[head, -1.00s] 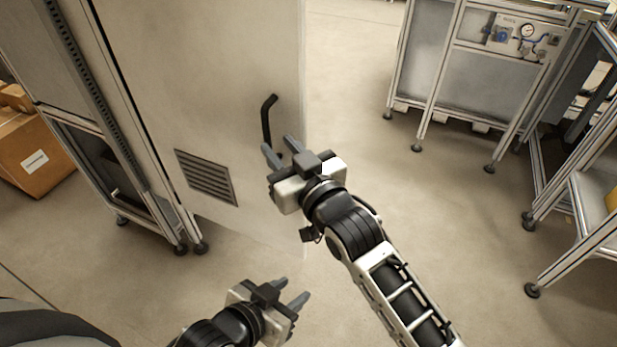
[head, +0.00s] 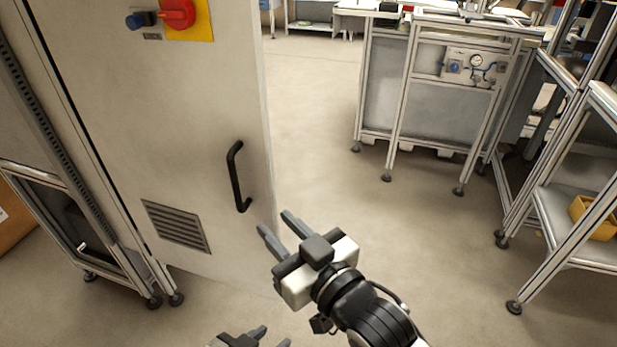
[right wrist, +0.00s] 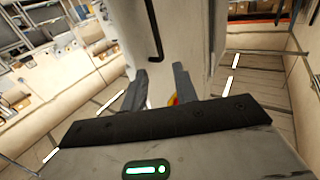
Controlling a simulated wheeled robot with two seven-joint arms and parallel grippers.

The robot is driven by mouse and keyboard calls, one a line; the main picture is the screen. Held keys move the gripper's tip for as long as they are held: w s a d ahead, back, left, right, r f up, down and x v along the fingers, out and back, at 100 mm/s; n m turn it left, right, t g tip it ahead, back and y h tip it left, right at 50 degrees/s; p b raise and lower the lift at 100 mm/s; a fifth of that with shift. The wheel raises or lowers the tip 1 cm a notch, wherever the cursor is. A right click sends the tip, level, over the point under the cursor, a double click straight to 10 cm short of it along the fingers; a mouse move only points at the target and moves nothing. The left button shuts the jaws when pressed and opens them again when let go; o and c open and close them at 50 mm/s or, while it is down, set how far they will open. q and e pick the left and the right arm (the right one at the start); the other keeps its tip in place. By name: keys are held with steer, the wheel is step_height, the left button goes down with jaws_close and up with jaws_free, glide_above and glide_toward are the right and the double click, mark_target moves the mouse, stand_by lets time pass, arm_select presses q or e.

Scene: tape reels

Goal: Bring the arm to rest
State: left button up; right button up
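My right gripper (head: 277,228) is in the lower middle of the head view. Its two grey fingers are spread apart with nothing between them. It is below and a little right of the black door handle (head: 235,177), with a visible gap in the picture. The right wrist view also shows the open, empty fingers (right wrist: 160,85), with the black handle (right wrist: 153,30) beyond them. My left gripper (head: 272,339) is cut off by the bottom edge of the head view. Its fingertips are apart with no object visible between them.
A grey cabinet door (head: 185,110) with a vent (head: 177,226) and a red switch (head: 177,14) stands at left. Metal-framed workstations (head: 425,100) stand at the back right. A yellow bin (head: 592,220) sits on a shelf at right. The floor between is clear.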

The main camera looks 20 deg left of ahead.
steer(key=s+d+f+m+g+h, duration=0.1)
steer(key=d+f+m+h, duration=0.3)
steer(key=d, duration=0.5)
steer(key=s+d+f+m+g+h, duration=0.1)
steer(key=s+d+f+m+h, duration=0.1)
steer(key=d+f+h, duration=0.55)
steer(key=s+d+f+m+g+h, duration=0.1)
steer(key=s+d+f+g, duration=0.15)
steer(key=s+d, duration=0.45)
steer(key=s+d+f+m+g+h, duration=0.25)
steer(key=s+d, duration=0.25)
steer(key=d, duration=0.5)
steer(key=w+a+f+n+t+y, duration=0.1)
steer(key=w+a+f+t+y, duration=0.2)
steer(key=w+a+t, duration=0.3)
steer(key=shift+a+f+t+y, duration=0.2)
steer(key=shift+a+t+y, duration=0.1)
steer(key=shift+y, duration=0.2)
